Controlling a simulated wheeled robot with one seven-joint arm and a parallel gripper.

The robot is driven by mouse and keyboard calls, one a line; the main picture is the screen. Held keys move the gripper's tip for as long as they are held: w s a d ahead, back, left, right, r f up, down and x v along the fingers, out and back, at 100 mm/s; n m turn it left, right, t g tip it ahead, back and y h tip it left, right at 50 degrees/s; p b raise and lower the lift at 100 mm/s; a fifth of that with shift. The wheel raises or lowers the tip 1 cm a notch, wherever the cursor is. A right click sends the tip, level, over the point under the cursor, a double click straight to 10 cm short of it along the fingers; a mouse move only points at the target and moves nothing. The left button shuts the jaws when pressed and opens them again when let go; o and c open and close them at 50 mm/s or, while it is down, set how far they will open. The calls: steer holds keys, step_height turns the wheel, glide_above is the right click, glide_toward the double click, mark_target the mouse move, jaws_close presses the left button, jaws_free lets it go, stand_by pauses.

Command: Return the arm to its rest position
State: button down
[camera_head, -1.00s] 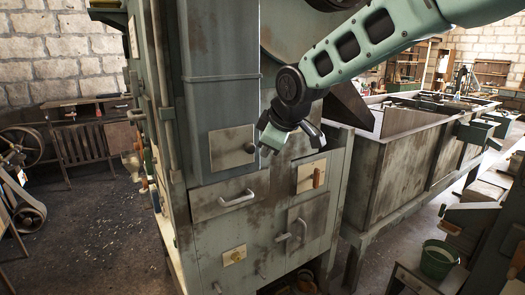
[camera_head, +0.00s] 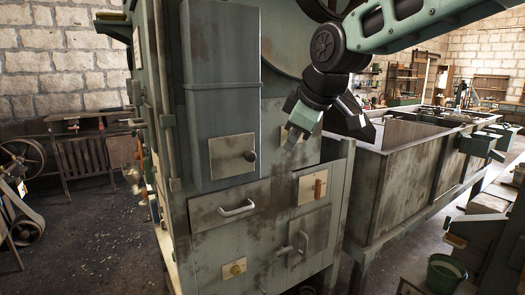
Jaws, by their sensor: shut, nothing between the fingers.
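My gripper (camera_head: 294,139) hangs at the end of my green and black arm, in front of the upper right part of the tall grey-green machine (camera_head: 222,95). It points down and a little left, is shut, and holds nothing. Its fingertips are above the panel with the orange handle (camera_head: 320,189) and right of the small square door with a dark knob (camera_head: 232,156). I cannot tell whether the gripper touches the machine face.
A long open trough (camera_head: 400,185) stands to the right. A green bucket (camera_head: 443,272) is at lower right. Dark floor (camera_head: 95,240) lies open at left.

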steer(key=s+f+m+g, duration=0.1)
steer(key=s+f+g, duration=0.1)
steer(key=s+f, duration=0.4)
steer(key=s+d+f+m+g+h, duration=0.1)
steer(key=s+f, duration=0.6)
steer(key=s, duration=0.8)
steer(key=s+d+f+m+g+h+b, duration=0.1)
steer(key=s+f+m+g, duration=0.2)
steer(key=s+f, duration=0.4)
steer(key=s, duration=0.4)
steer(key=shift+s+d+f, duration=0.2)
steer(key=shift+s, duration=0.05)
